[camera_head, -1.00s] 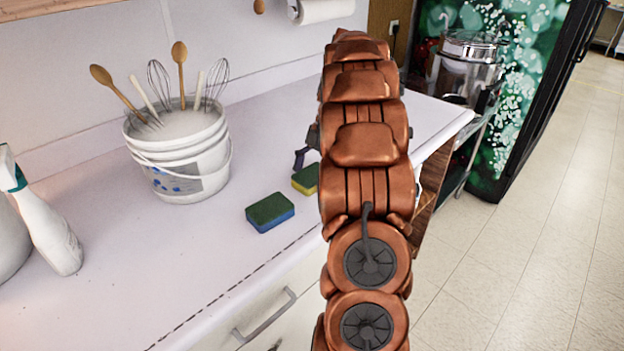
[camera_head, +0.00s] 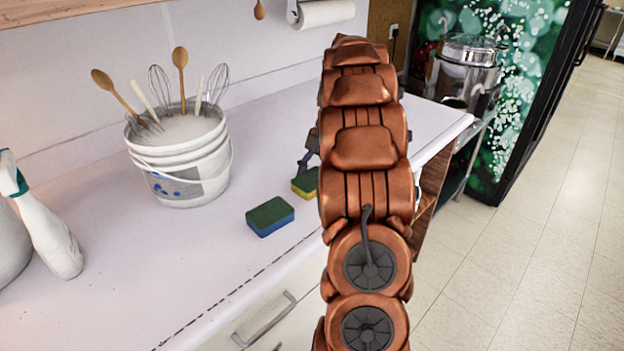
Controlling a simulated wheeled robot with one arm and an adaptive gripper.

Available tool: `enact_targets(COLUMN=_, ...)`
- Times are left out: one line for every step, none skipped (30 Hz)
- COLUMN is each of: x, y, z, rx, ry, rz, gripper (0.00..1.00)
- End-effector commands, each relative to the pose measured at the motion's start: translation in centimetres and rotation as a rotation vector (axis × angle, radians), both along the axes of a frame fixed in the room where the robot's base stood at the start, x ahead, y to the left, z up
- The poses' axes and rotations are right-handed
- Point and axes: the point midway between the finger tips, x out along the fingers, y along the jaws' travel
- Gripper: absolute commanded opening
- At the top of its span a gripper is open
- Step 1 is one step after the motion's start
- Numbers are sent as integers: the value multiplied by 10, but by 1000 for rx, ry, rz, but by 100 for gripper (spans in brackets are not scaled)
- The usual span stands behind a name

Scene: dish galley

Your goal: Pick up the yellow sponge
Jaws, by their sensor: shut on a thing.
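A sponge with a green top and yellow side (camera_head: 303,187) lies on the white counter, its right part hidden behind my arm. My gripper (camera_head: 305,168) shows only as a dark finger piece at the arm's left edge, touching or right behind this sponge. It is shut on the yellow sponge, though the arm hides most of the grip. The sponge looks to be at counter level; I cannot tell if it is raised. A second sponge, green on top with a blue side (camera_head: 270,216), lies to the left, nearer the counter's front edge.
A white bucket (camera_head: 185,170) with whisks and wooden spoons stands to the left on the counter (camera_head: 150,250). A white spray bottle (camera_head: 48,230) stands at far left. A metal pot (camera_head: 467,65) stands beyond the counter's right end. A paper towel roll (camera_head: 325,12) hangs behind.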

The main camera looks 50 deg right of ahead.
Motion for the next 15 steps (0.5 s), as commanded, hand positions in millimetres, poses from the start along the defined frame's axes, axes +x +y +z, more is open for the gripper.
enact_targets(x=-1, y=0, z=4, rx=0, ry=1, rz=-1, gripper=52)
enact_targets(x=-1, y=0, z=5, rx=0, ry=2, rz=-1, gripper=52)
enact_targets(x=-1, y=0, z=6, rx=0, ry=3, rz=-1, gripper=52)
enact_targets(x=-1, y=0, z=7, rx=0, ry=3, rz=-1, gripper=52)
enact_targets(x=-1, y=0, z=8, rx=0, ry=2, rz=0, gripper=52)
enact_targets(x=1, y=0, z=8, rx=-2, ry=-2, rz=1, gripper=52)
enact_targets(x=1, y=-1, z=11, rx=-3, ry=-4, rz=2, gripper=52)
enact_targets(x=1, y=-1, z=14, rx=-4, ry=-5, rz=1, gripper=52)
enact_targets(x=2, y=-1, z=18, rx=-4, ry=-5, rz=2, gripper=52)
enact_targets(x=1, y=-1, z=20, rx=-4, ry=-5, rz=1, gripper=52)
enact_targets(x=1, y=-1, z=23, rx=-3, ry=-3, rz=1, gripper=52)
enact_targets(x=1, y=-1, z=26, rx=-3, ry=-2, rz=1, gripper=52)
enact_targets(x=1, y=-1, z=28, rx=-3, ry=-2, rz=1, gripper=52)
enact_targets(x=1, y=0, z=30, rx=-2, ry=-2, rz=1, gripper=52)
enact_targets(x=1, y=0, z=33, rx=-2, ry=-3, rz=1, gripper=52)
